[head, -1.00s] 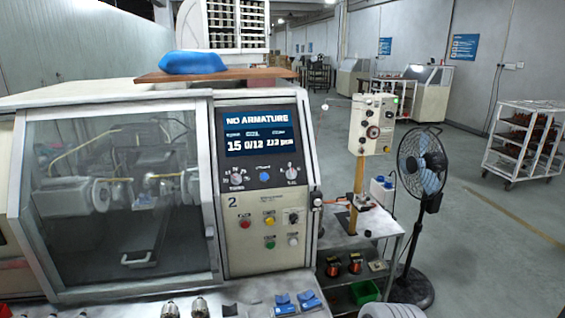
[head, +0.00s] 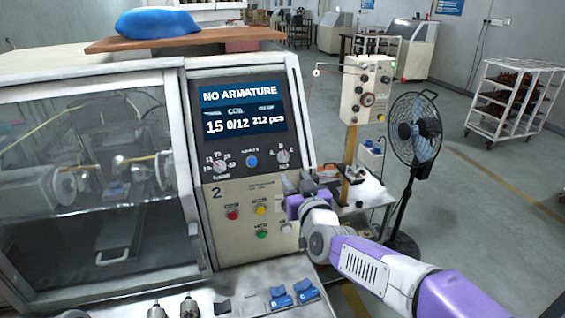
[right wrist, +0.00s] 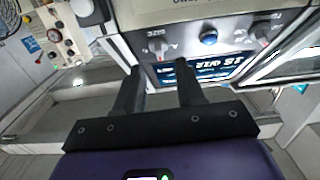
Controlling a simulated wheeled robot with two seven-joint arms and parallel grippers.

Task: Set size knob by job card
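The machine's front panel carries two dial knobs below the lit screen (head: 237,108), which reads NO ARMATURE. The right knob (head: 283,157) has letter marks around it and appears to be the size knob; it also shows in the right wrist view (right wrist: 163,46). The left knob (head: 219,167) has number marks. My right gripper (head: 297,183) is just below and right of the right knob, apart from it. In the right wrist view its two fingers (right wrist: 158,70) are spread, with nothing between them. My left gripper is out of view. I cannot make out a job card.
A blue button (head: 252,161) sits between the knobs, and coloured buttons (head: 261,211) lie below. The glass guard (head: 85,185) is left of the panel. A control box (head: 367,90) on a yellow post and a fan (head: 413,130) stand at right.

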